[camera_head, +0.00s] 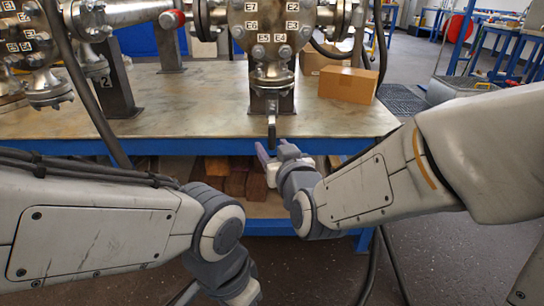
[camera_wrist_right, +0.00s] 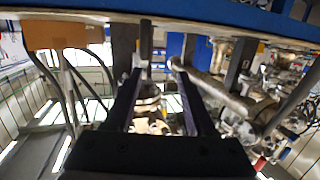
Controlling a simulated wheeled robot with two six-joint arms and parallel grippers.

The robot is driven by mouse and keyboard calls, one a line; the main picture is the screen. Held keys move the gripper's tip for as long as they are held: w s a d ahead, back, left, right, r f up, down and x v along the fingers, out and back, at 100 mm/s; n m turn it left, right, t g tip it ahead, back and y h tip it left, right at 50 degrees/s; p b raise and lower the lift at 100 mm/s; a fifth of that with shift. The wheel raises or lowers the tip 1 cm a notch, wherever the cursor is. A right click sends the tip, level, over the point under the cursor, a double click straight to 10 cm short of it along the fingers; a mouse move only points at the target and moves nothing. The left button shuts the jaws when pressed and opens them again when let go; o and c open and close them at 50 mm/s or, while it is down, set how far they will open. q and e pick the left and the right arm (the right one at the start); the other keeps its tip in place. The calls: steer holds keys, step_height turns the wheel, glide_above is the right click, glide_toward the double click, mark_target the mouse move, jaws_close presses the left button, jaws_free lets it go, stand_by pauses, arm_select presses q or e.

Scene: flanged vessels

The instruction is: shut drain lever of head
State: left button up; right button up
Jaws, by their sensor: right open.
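The head (camera_head: 272,25) is a round bolted steel flange with E-number tags, at the top middle of the head view. Below it a short drain fitting (camera_head: 271,101) carries a dark drain lever (camera_head: 271,129) that hangs straight down in front of the table edge. My right gripper (camera_head: 273,149) is at the lever's lower end, its purple-grey fingers apart. The wrist view shows the two fingers of the right gripper (camera_wrist_right: 158,66) spread; I cannot tell whether the lever is between them. My left arm enters at lower left; its gripper is out of frame.
The blue-edged steel table (camera_head: 350,118) lies just behind my right gripper. A cardboard box (camera_head: 347,84) stands on it at right. Another flanged vessel (camera_head: 45,85) is at left. Wooden blocks (camera_head: 236,180) lie on the shelf below. Hoses hang near the table.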

mark_target(273, 136)
arm_select(q)
step_height(273, 136, down, 5)
steer(key=b, duration=0.3)
arm_select(e)
steer(key=shift+m+t+h, duration=0.4)
steer(key=shift+t+h, duration=0.2)
steer(key=shift+t, duration=0.3)
steer(key=w+f+p, duration=0.1)
steer(key=w+p, duration=0.1)
steer(key=w, duration=0.1)
steer(key=w+f+p, duration=0.1)
steer(key=w+p, duration=0.2)
steer(key=w, duration=0.1)
steer(key=w+f+p, duration=0.1)
steer(key=w+p, duration=0.1)
steer(key=w, duration=0.1)
steer(key=shift+w, duration=0.4)
arm_select(q)
step_height(273, 136, up, 7)
arm_select(e)
steer(key=shift+w+a+r, duration=0.1)
steer(key=shift+w, duration=0.25)
arm_select(q)
steer(key=shift+r, duration=0.1)
arm_select(e)
jaws_close()
